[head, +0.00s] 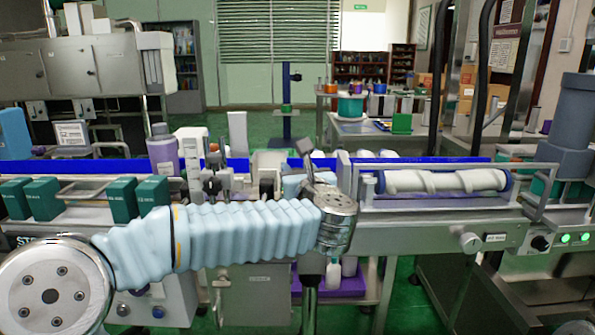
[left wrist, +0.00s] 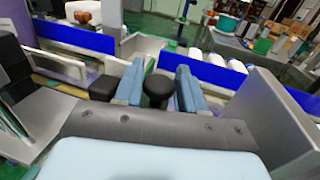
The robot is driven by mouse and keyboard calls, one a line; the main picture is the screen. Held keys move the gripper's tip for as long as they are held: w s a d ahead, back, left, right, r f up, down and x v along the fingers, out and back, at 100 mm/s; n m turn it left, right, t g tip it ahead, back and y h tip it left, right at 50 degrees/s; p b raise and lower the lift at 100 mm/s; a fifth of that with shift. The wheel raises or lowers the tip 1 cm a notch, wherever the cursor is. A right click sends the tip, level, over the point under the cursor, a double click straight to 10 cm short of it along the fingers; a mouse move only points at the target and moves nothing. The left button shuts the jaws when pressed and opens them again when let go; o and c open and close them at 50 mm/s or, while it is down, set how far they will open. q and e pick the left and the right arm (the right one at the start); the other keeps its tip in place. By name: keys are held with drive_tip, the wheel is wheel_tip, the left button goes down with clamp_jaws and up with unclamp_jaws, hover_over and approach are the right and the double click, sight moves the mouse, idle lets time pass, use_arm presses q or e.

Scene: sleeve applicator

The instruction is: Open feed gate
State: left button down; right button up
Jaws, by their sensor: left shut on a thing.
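My left gripper (head: 293,184) is at the conveyor, and my own wrist hides much of it in the head view. In the left wrist view its two light blue fingers (left wrist: 160,76) stand on either side of a round black knob (left wrist: 157,91) and are shut on it. The knob seems to be the feed gate's handle. A pale upright plate (left wrist: 143,47) stands just beyond the knob; I cannot tell whether it is the gate itself. In the head view the knob is hidden behind my wrist. My right gripper is not in view.
The conveyor's blue rail (head: 430,160) runs behind the gripper. A white screw roller (head: 445,181) lies to the right. Green boxes (head: 152,195) and a purple-grey bottle (head: 163,151) stand to the left. In the left wrist view a grey metal plate (left wrist: 265,115) rises close on the right.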

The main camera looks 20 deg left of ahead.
use_arm(q)
drive_tip(key=shift+s+f+b, duration=0.1)
drive_tip(key=shift+s+b, duration=0.1)
drive_tip(key=shift+b, duration=0.15)
drive_tip(key=a+b+v, duration=0.1)
drive_tip(key=b+v, duration=0.5)
drive_tip(key=v, duration=0.2)
drive_tip(key=shift+s+a, duration=0.2)
drive_tip(key=shift+s, duration=0.3)
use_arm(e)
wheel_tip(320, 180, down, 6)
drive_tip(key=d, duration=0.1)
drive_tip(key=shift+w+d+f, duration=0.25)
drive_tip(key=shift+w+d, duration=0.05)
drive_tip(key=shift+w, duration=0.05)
use_arm(q)
drive_tip(key=c, duration=0.7)
unclamp_jaws()
drive_tip(key=shift+c, duration=0.2)
drive_tip(key=shift+s, duration=0.1)
drive_tip(key=b+v, duration=0.1)
drive_tip(key=v, duration=1.2)
drive_tip(key=shift+s+b, duration=0.3)
drive_tip(key=shift+b, duration=0.1)
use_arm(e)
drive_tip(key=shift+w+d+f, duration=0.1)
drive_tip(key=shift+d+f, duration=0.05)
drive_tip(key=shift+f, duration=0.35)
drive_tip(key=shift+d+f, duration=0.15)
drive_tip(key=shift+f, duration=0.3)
